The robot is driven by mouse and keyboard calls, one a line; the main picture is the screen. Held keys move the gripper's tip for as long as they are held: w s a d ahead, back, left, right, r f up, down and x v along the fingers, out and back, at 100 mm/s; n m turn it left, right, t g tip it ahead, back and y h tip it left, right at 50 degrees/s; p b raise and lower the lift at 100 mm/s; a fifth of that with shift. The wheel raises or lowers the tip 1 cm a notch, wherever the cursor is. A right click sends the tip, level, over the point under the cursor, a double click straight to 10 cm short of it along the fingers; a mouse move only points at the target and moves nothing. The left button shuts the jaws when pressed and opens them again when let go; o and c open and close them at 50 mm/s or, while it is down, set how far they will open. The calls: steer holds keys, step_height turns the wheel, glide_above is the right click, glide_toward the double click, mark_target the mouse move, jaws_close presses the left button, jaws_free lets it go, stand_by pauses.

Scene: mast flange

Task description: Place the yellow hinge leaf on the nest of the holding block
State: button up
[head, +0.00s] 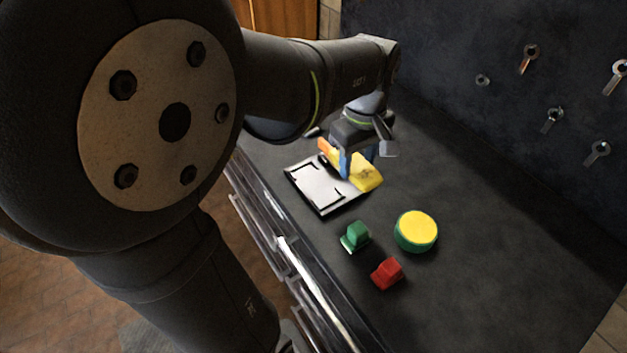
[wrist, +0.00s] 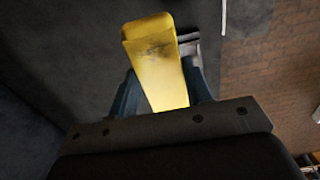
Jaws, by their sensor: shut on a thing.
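The yellow hinge leaf (head: 367,177) is held between the blue fingers of my gripper (head: 352,160). In the wrist view the leaf (wrist: 158,72) runs lengthwise out between the fingers (wrist: 163,92), with a dark smudge on its face. A pale plate with black corner edging (head: 318,187), which looks like the holding block with its nest, lies on the counter just left of the leaf. In the head view the leaf is over or beside the plate's right edge; I cannot tell the height gap. The gripper hides part of the leaf.
An orange piece (head: 324,146) shows left of the gripper; I cannot tell whether it touches the leaf. A green block (head: 355,236), a red block (head: 387,273) and a yellow-topped green round (head: 416,230) stand nearer. The dark counter (head: 480,200) is clear to the right.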

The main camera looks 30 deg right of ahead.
steer(key=shift+s+a, duration=0.2)
steer(key=shift+s, duration=0.3)
steer(key=shift+s+a, duration=0.2)
steer(key=shift+s, duration=0.3)
steer(key=shift+w+a+f, duration=0.15)
steer(key=shift+w+f, duration=0.1)
steer(key=shift+f, duration=0.05)
glide_above(316, 185)
step_height(316, 185, down, 6)
steer(key=shift+f, duration=2.2)
steer(key=shift+f, duration=0.2)
steer(key=o, duration=1.3)
steer(key=shift+r, duration=0.1)
